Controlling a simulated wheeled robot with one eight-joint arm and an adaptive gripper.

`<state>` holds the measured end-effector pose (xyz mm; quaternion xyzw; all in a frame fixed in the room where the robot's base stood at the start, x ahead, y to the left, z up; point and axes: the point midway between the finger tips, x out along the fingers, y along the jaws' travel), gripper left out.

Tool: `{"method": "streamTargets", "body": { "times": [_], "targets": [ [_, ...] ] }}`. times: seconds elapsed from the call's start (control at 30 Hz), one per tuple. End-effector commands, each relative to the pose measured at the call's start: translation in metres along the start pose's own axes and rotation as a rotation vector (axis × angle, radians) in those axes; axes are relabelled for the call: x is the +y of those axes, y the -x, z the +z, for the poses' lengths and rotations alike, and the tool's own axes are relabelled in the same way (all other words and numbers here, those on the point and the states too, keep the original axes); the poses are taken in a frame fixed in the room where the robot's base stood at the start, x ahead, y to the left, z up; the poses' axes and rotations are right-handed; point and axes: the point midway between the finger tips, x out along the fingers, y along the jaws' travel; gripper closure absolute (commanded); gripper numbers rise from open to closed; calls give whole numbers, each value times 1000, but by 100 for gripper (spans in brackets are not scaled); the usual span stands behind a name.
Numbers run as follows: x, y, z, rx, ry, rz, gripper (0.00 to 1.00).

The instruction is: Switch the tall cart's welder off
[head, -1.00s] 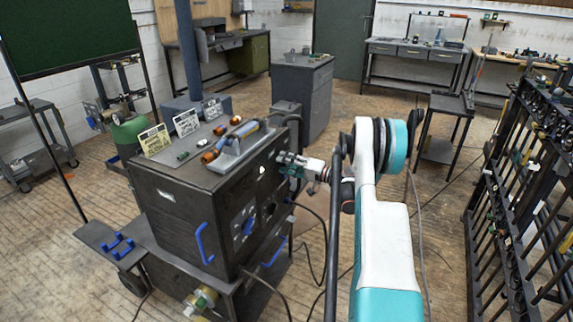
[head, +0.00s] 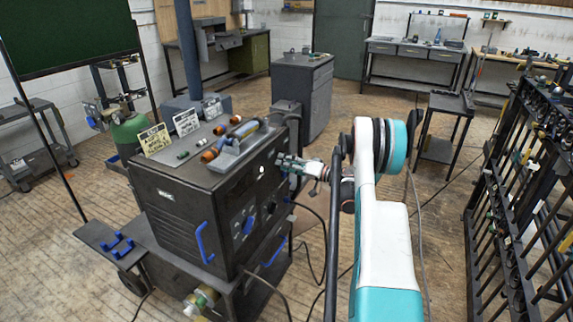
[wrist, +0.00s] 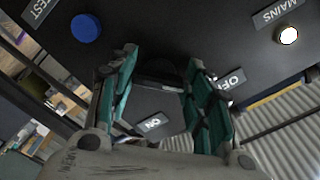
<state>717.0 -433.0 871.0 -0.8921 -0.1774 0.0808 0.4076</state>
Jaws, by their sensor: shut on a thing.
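The welder (head: 172,205) is a black box on a cart, with blue handles on its front. My gripper (head: 284,163) reaches from the right to the panel on its right side. In the wrist view my gripper (wrist: 163,75) is shut on a black switch knob (wrist: 170,70), with one green-padded finger on each side. The fingers hide most of the knob, so its exact angle is unclear. An OFF label (wrist: 233,80) is beside the right finger and an ON label (wrist: 153,123) lies between the fingers. The MAINS lamp (wrist: 288,36) glows white.
A blue button (wrist: 85,27) near a TEST label is on the same panel. Tools and signs (head: 154,139) stand on the welder's top. Cables hang below my arm. A black rack (head: 520,190) stands at right; a dark cabinet (head: 303,95) is behind.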

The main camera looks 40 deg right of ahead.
Motion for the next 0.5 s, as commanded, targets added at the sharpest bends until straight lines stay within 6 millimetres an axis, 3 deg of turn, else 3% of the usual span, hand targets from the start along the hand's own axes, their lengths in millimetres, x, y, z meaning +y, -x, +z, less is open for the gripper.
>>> {"method": "streamTargets", "body": {
  "times": [0.17,0.2,0.27,0.5],
  "targets": [
    [1,0,2,-4,2,2,78],
    [1,0,2,-3,1,2,47],
    [1,0,2,-3,1,2,33],
    [0,0,1,-1,0,1,33]
  ]
}}
